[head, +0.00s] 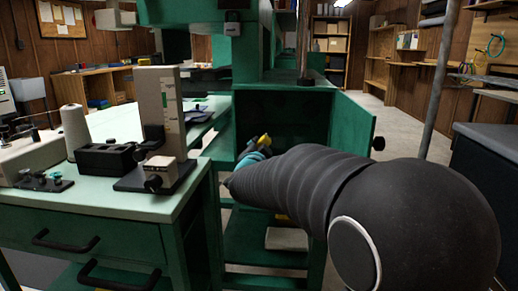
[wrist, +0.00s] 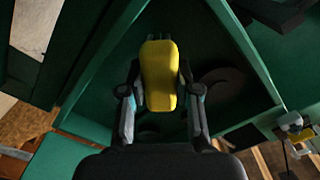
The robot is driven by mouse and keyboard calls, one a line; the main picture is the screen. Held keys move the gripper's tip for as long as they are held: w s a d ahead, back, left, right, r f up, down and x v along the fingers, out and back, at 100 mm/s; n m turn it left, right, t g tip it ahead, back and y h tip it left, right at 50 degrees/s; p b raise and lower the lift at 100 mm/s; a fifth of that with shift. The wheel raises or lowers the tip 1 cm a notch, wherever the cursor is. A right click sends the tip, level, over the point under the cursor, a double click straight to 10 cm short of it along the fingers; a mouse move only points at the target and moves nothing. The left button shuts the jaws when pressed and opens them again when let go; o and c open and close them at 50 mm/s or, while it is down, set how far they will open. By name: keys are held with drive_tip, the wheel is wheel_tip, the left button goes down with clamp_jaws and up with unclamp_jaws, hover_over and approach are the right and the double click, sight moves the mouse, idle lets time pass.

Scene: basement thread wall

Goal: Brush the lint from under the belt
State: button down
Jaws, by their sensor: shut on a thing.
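In the head view the brush (head: 265,141) is a small yellow piece beyond my dark arm, and my gripper (head: 254,151) is partly hidden there. It is at the open front of a green machine cabinet (head: 290,108). The cabinet's inside is dark. In the wrist view, dark round shapes (wrist: 226,82) lie beyond and beside the brush, perhaps pulleys. I cannot make out the belt or any lint.
The cabinet's green door (head: 353,132) stands open on the right, with a dark knob (head: 378,143). A green workbench (head: 110,205) is close on the left, bearing a thread cone (head: 75,130) and a black block (head: 106,158). A grey pole (head: 440,80) rises at right.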

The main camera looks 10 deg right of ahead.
sight(289, 142)
drive_tip(key=shift+x, duration=1.05)
idle(0.4)
drive_tip(key=shift+s+d+f+b, duration=0.1)
drive_tip(key=shift+s+d+b, duration=0.15)
drive_tip(key=shift+d+b, duration=0.4)
drive_tip(key=shift+s+d+b, duration=0.3)
drive_tip(key=shift+d+b, duration=0.1)
drive_tip(key=shift+d, duration=0.3)
drive_tip(key=shift+s+d+b, duration=0.25)
drive_tip(key=shift+d+b, duration=0.3)
drive_tip(key=shift+d, duration=0.3)
drive_tip(key=shift+s+d+b, duration=0.25)
drive_tip(key=shift+d+b, duration=0.25)
drive_tip(key=shift+d, duration=0.4)
drive_tip(key=shift+s+d+b, duration=0.25)
drive_tip(key=shift+d+b, duration=0.3)
drive_tip(key=shift+d, duration=0.3)
drive_tip(key=shift+s+d, duration=0.3)
drive_tip(key=shift+d, duration=0.55)
drive_tip(key=shift+s+d, duration=0.25)
drive_tip(key=shift+d, duration=0.65)
drive_tip(key=shift+s+d, duration=0.3)
drive_tip(key=shift+d, duration=0.55)
